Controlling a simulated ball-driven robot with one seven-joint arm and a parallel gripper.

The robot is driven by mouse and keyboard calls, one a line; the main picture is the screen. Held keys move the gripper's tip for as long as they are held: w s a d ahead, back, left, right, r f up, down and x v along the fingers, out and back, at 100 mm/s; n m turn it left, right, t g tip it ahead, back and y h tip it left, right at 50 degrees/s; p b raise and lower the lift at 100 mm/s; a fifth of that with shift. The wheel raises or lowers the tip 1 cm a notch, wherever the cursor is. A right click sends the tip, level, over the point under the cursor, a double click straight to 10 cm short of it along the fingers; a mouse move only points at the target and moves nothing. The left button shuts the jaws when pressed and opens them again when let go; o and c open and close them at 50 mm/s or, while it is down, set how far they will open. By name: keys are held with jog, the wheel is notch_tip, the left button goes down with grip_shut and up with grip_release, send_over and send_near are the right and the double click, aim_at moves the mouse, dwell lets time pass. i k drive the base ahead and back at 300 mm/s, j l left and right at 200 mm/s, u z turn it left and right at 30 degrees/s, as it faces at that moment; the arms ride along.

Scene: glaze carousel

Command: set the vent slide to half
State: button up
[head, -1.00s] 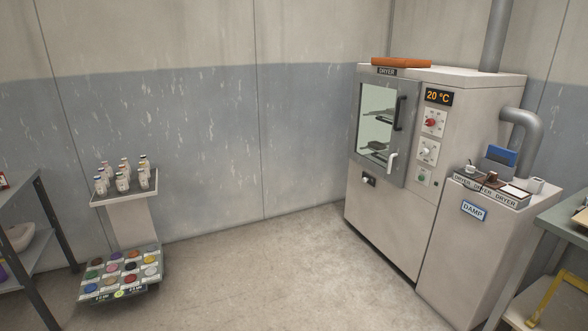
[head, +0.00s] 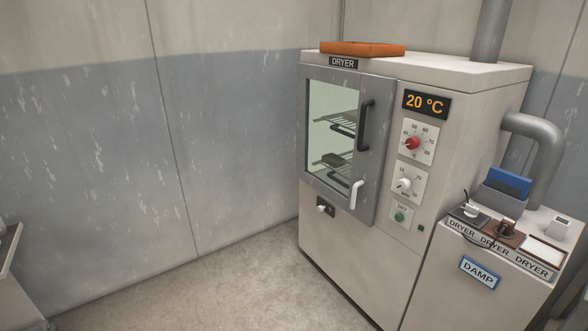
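The vent slide (head: 325,207) is a small dark plate with a pale knob on the dryer's front, below the glass door. The knob sits toward the left of the plate; any markings are too small to read. The dryer (head: 350,257) is a cream cabinet with a closed glass door (head: 337,145). Its display (head: 426,104) reads 20 °C. My gripper is not in view.
Below the display are a red dial (head: 412,143), a white dial (head: 404,184) and a green button (head: 399,216). A cabinet labelled DAMP (head: 479,272) stands at right with small items on top. An orange tray (head: 362,48) lies on the dryer. Floor before the dryer looks clear.

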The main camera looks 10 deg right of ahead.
aim_at(322, 208)
jog(key=i, duration=1)
jog(key=i+l+u, duration=0.15)
jog(key=i, duration=0.9)
jog(key=i+l+u, duration=0.25)
jog(key=i, duration=0.25)
jog(key=i+l+u, duration=0.1)
jog(key=i+u, duration=0.15)
jog(key=i, duration=0.2)
